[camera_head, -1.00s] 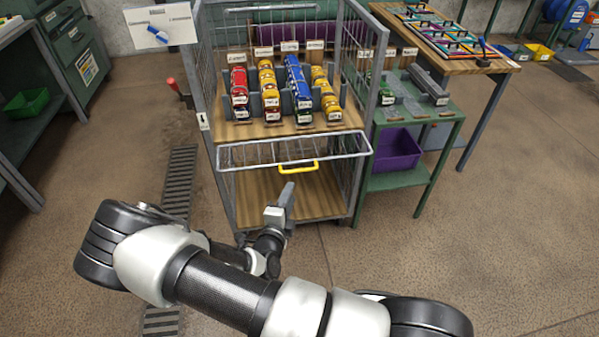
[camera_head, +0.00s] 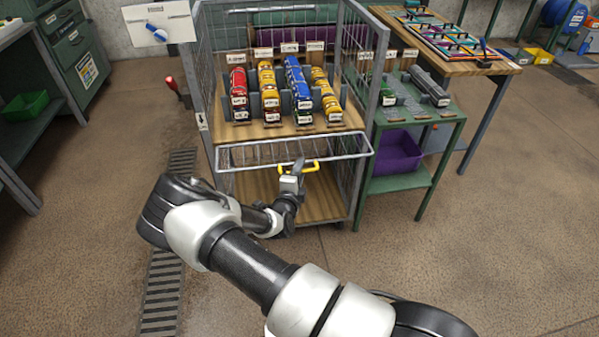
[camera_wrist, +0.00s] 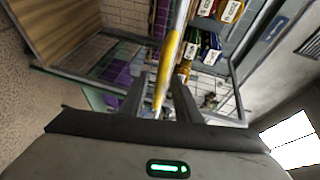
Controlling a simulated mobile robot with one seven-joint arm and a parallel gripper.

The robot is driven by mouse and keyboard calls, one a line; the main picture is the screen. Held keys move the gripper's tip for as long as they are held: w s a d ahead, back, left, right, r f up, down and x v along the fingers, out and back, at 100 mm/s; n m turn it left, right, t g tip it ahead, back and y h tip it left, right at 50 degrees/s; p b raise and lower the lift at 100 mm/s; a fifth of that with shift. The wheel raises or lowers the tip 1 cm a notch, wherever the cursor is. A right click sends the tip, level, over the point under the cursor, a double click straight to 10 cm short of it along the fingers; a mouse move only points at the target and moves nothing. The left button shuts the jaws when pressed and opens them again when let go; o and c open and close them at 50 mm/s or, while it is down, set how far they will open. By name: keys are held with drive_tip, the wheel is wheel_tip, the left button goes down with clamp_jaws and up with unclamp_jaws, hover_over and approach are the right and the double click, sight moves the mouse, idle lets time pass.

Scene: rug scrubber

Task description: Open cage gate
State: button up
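The cage (camera_head: 212,120) is a grey wire-mesh cart. Its gate (camera_head: 235,156) is a pale-framed mesh panel across the front, below the wooden shelf. A yellow handle (camera_head: 313,168) sits on the gate's lower bar. In the wrist view the yellow handle (camera_wrist: 170,62) runs between the two fingers of my gripper (camera_wrist: 158,88). The fingers stand apart with visible gaps, so the gripper is open around the bar. Contact between the handle and a finger cannot be told.
Red, yellow and blue bottles (camera_head: 298,85) lie in racks on the cage's wooden shelf (camera_head: 250,130). A floor grate (camera_head: 163,290) lies at left. The floor in front right is clear.

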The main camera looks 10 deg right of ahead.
clamp_jaws()
drive_tip(key=shift+s, duration=0.1)
drive_tip(key=shift+g, duration=0.6)
drive_tip(key=r+p, duration=0.1)
drive_tip(key=p, duration=0.1)
drive_tip(key=r+p, duration=0.2)
drive_tip(key=p, duration=0.1)
drive_tip(key=r+p, duration=0.2)
drive_tip(key=shift+w, duration=0.5)
unclamp_jaws()
drive_tip(key=shift+r, duration=0.1)
drive_tip(key=shift+s+a+p, duration=0.1)
drive_tip(key=shift+p, duration=0.2)
drive_tip(key=p+v, duration=0.1)
drive_tip(key=v, duration=1.6)
drive_tip(key=shift+p, duration=0.3)
